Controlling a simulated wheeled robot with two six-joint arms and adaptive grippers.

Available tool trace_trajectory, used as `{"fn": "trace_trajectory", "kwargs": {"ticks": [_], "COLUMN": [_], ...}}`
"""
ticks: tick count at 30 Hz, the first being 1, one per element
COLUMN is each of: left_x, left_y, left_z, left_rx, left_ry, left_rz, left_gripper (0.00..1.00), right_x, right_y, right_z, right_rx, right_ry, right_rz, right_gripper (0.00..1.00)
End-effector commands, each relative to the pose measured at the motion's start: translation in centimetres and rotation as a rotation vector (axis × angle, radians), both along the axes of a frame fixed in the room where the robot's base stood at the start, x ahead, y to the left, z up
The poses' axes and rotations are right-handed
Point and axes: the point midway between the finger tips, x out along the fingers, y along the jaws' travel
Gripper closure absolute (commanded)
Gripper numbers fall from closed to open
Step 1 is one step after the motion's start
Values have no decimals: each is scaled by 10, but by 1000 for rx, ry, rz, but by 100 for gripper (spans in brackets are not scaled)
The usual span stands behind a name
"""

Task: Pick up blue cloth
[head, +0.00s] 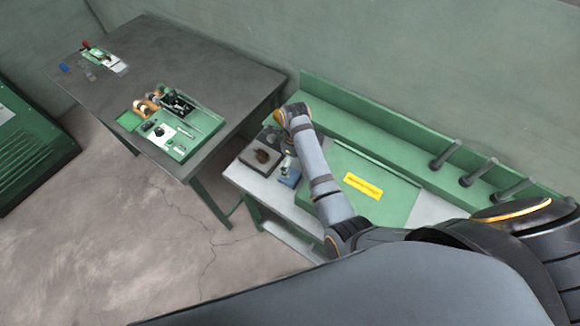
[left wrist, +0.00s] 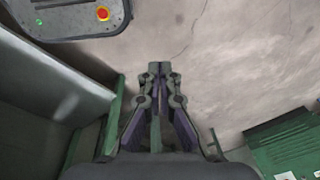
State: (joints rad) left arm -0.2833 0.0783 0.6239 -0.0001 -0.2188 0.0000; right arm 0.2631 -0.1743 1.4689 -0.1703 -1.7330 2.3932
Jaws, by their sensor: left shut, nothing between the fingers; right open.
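A small blue item (head: 289,177), perhaps the blue cloth, lies on the light top of the green workbench. My right arm reaches over this bench from the lower right. My right gripper (head: 290,149) is at the arm's far end, just above and behind the blue item; it is open, but its fingers are small and partly hidden by the wrist. I cannot tell whether it touches anything. My left gripper (left wrist: 158,72) shows in the left wrist view, shut and empty above the floor. Another small blue piece (head: 65,68) lies on the dark table at the far left.
A grey tray with a brown object (head: 262,156) sits left of the blue item. A green board (head: 375,192) with a yellow label lies right of it. The dark table (head: 160,60) holds a green tray with parts. Dark pegs (head: 478,173) stick out along the bench's back.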

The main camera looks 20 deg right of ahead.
Motion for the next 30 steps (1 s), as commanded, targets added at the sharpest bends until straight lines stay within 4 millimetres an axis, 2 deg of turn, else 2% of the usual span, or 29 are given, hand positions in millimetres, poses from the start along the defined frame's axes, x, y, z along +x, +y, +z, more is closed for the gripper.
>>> {"fn": "trace_trajectory", "kwargs": {"ticks": [3, 8, 11, 16, 19, 22, 24, 27, 30], "left_x": [-25, -43, -38, -4, 6, 1, -8, -22, -27], "left_y": [3, 6, 5, 2, 0, 0, 1, 1, 1], "left_z": [-2, -2, -2, 0, 0, -19, -32, -36, -33], "left_rx": [3, 7, 7, 3, 1, 0, 0, 1, 1], "left_ry": [36, 61, 55, 4, -11, -3, 10, 31, 39], "left_rz": [0, 0, 0, -1, -1, 0, 0, 0, 1], "left_gripper": [100, 100, 100, 100, 100, 100, 100, 100, 100], "right_x": [-1, 0, 0, 0, 2, 4, 4, 4, 4], "right_y": [-1, -1, 0, 0, -1, -1, -1, -1, -1], "right_z": [-21, -44, -49, -55, -68, -93, -103, -105, -101], "right_rx": [-2, -1, -1, -1, -1, 0, 0, 0, 0], "right_ry": [5, 3, 1, 2, 4, 1, 0, 0, 0], "right_rz": [1, 1, 1, 1, 1, 0, 0, 0, 0], "right_gripper": [8, 8, 8, 8, 8, 8, 8, 8, 8]}}
